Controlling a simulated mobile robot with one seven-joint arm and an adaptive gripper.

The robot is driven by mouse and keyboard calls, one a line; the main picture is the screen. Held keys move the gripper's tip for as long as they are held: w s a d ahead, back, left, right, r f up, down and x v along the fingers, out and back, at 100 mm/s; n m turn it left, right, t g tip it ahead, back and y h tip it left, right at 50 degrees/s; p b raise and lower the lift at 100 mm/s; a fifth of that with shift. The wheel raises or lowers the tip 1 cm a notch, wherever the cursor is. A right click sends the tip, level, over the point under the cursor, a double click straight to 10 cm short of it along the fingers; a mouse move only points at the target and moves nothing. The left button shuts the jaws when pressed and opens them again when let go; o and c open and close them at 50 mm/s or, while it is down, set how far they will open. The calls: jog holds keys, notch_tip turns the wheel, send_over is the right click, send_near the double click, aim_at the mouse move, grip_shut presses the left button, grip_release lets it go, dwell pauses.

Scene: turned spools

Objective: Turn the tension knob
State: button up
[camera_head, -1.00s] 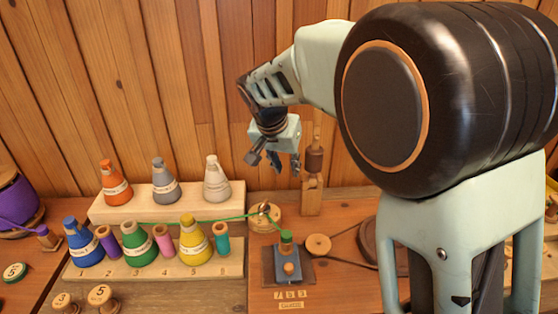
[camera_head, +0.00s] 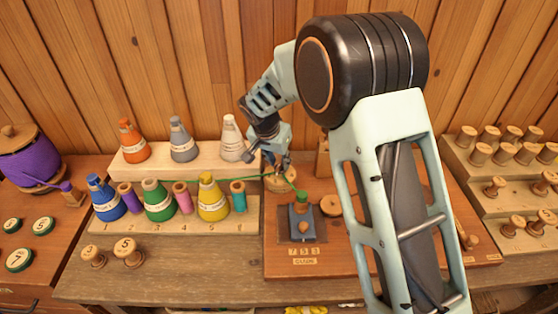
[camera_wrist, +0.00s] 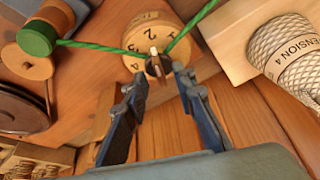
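In the head view the dial (camera_head: 283,184) sits low behind the green-thread spool, partly hidden by my gripper (camera_head: 272,160). In the wrist view my gripper (camera_wrist: 158,84) is open, its two dark fingers spread just short of the middle piece, one toward each side. Nothing is held between them. A green thread (camera_wrist: 95,46) crosses the dial at its middle piece.
A green spool (camera_wrist: 36,38) stands left of the dial in the wrist view. A pale cone marked "TENSION 4" (camera_wrist: 285,55) is close on the right. Several coloured cones and spools stand on a stepped rack (camera_head: 150,222). A wooden wall is behind.

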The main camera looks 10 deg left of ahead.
jog(key=shift+w+f, duration=0.2)
jog(key=shift+f, duration=0.15)
jog(key=shift+c, duration=0.4)
grip_shut()
